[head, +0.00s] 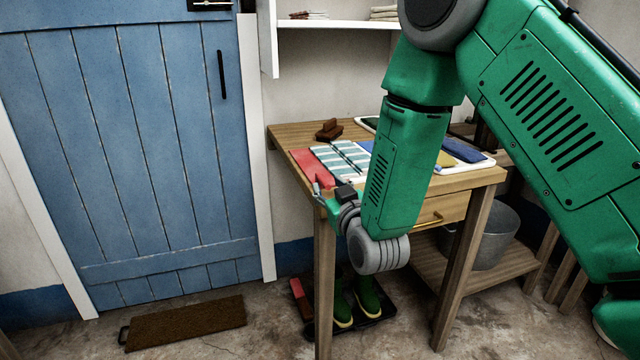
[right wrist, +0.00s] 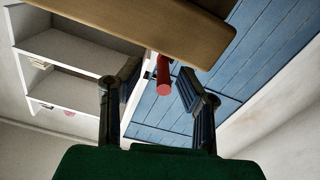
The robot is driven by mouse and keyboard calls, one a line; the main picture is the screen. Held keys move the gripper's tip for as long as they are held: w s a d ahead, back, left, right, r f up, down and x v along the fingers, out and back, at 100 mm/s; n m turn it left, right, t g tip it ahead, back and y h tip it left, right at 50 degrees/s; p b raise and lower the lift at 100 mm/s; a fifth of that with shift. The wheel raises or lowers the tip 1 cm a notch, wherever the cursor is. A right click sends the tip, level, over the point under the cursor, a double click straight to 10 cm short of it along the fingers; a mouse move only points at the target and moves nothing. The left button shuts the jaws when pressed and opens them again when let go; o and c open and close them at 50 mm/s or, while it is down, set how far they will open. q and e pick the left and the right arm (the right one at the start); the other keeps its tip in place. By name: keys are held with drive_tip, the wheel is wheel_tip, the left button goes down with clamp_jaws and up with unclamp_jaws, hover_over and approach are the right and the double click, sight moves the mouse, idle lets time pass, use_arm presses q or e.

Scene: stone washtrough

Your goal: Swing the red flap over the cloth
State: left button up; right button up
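The red flap (head: 308,165) lies at the left end of the wooden table, to the left of the white-and-teal striped cloth (head: 343,158). It does not cover the cloth's visible stripes. My right gripper (head: 324,193) is at the table's front left corner, close to the near end of the flap. In the right wrist view its two fingers (right wrist: 153,80) stand apart. A red piece (right wrist: 163,76), which looks like the flap's edge, shows between the fingertips; contact cannot be told. My right arm hides part of the tabletop. My left gripper is not in view.
The wooden table (head: 287,133) holds a brown block (head: 329,130) at the back and blue and yellow pieces at right. A blue door (head: 130,150) stands left. Green boots (head: 368,297) and a metal bucket (head: 492,235) are below. Floor left of the table is mostly clear.

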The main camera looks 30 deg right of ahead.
sight(321, 176)
drive_tip(key=x, duration=0.3)
drive_tip(key=shift+w+d+b, duration=0.15)
drive_tip(key=shift+w+b, duration=0.1)
drive_tip(key=shift+b, duration=0.05)
drive_tip(key=shift+w+a+r, duration=0.15)
drive_tip(key=shift+w+a, duration=0.1)
drive_tip(key=shift+a, duration=0.05)
drive_tip(key=shift+w+a, duration=0.2)
drive_tip(key=shift+a, duration=0.2)
drive_tip(key=shift+d, duration=0.25)
drive_tip(key=shift+c, duration=0.7)
drive_tip(key=shift+s+d, duration=0.1)
drive_tip(key=shift+d, duration=0.15)
clamp_jaws()
drive_tip(key=shift+d, duration=0.15)
drive_tip(key=shift+a, duration=0.25)
drive_tip(key=shift+d+r, duration=0.15)
